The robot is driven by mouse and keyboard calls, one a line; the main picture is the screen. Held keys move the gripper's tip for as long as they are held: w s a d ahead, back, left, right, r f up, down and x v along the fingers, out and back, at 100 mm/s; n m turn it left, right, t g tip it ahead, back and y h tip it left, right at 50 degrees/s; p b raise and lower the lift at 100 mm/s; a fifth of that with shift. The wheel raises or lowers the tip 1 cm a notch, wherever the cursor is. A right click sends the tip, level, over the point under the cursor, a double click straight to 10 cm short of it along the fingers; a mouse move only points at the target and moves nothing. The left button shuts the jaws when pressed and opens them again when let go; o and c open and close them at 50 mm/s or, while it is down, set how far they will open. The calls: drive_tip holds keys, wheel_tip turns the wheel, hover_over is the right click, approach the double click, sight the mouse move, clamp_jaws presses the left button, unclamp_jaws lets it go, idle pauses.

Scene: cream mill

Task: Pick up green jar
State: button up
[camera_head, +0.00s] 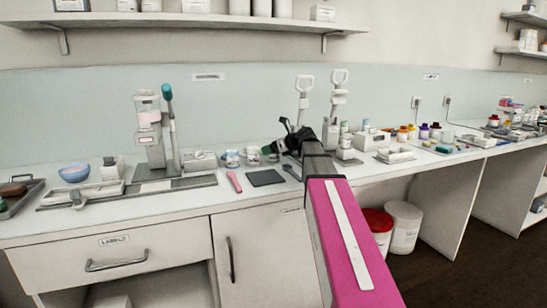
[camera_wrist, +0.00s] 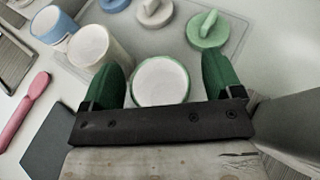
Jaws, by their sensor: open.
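The green jar (camera_wrist: 160,81) is open-topped, with a green rim and a pale inside or contents, seen from above in the wrist view. My gripper (camera_wrist: 158,67) is open, with one green finger on each side of the jar. A small gap shows on each side, and the black palm bar hides the jar's near edge. In the head view my gripper (camera_head: 273,149) is over the counter by the small jars, and my arm hides part of that area. I cannot clearly make out the green jar there.
A cream jar (camera_wrist: 97,46) stands close to the left finger, with a blue jar (camera_wrist: 53,25) beyond. A green lid (camera_wrist: 207,30) and a cream lid (camera_wrist: 154,12) lie behind. A pink-handled tool (camera_wrist: 24,110) and dark pad (camera_wrist: 55,143) lie left. Two tall white-handled devices (camera_head: 338,95) stand behind my arm.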

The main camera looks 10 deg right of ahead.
drive_tip(key=c, duration=1)
wheel_tip(320, 180, up, 10)
drive_tip(key=shift+r, duration=0.1)
